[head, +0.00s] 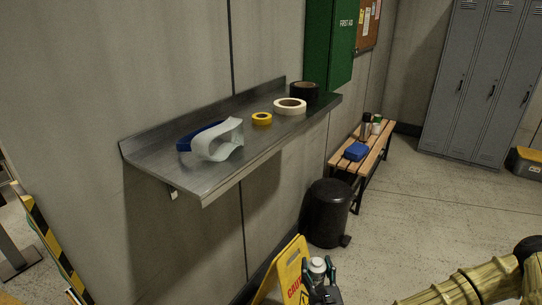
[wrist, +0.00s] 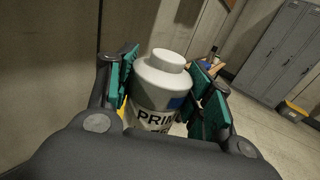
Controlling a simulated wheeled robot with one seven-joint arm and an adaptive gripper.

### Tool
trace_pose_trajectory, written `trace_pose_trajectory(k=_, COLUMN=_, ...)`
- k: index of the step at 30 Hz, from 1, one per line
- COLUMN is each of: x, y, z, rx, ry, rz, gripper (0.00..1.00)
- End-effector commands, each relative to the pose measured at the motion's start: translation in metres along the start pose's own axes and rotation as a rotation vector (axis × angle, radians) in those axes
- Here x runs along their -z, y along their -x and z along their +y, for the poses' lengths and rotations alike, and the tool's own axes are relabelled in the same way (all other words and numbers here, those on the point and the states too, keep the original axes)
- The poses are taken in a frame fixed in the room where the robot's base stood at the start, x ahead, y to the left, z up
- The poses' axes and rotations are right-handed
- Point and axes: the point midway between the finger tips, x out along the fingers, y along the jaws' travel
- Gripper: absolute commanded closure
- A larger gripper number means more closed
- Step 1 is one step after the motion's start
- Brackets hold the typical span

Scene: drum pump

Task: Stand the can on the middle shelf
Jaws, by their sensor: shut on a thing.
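The can looks roughly upright. A metal wall shelf (head: 165,168) is up and to the left of my gripper, apart from it. It is the only shelf I see; I cannot tell whether it is the middle one.
On the shelf are a visor with a blue band (head: 215,140), yellow tape (head: 262,119), white tape (head: 290,106) and black tape (head: 304,91). The shelf's front left is bare. A yellow caution sign (head: 284,268) stands beside my gripper. A black bin (head: 327,213) and bench (head: 375,157) are beyond.

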Motion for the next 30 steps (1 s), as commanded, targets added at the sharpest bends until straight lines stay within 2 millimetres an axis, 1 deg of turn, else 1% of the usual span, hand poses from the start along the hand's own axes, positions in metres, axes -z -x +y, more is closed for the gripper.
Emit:
trace_pose_trajectory(k=1, x=-0.020, y=-0.011, z=0.003, rx=-0.008, ry=-0.001, rz=-0.007, gripper=0.87)
trace_pose_trajectory(k=9, x=-0.099, y=-0.052, z=0.017, rx=-0.048, ry=-0.001, rz=-0.002, gripper=0.87)
trace_pose_trajectory(k=11, x=-0.117, y=-0.059, z=0.020, rx=-0.057, ry=-0.001, rz=-0.002, gripper=0.87)
trace_pose_trajectory(k=15, x=-0.160, y=-0.073, z=0.028, rx=-0.081, ry=-0.002, rz=0.000, gripper=0.87)
trace_pose_trajectory(k=17, x=-0.179, y=-0.077, z=0.032, rx=-0.093, ry=-0.003, rz=0.000, gripper=0.87)
trace_pose_trajectory(k=24, x=-0.256, y=-0.090, z=0.047, rx=-0.141, ry=-0.005, rz=-0.001, gripper=0.87)
trace_pose_trajectory(k=30, x=-0.317, y=-0.091, z=0.061, rx=-0.187, ry=-0.007, rz=-0.001, gripper=0.87)
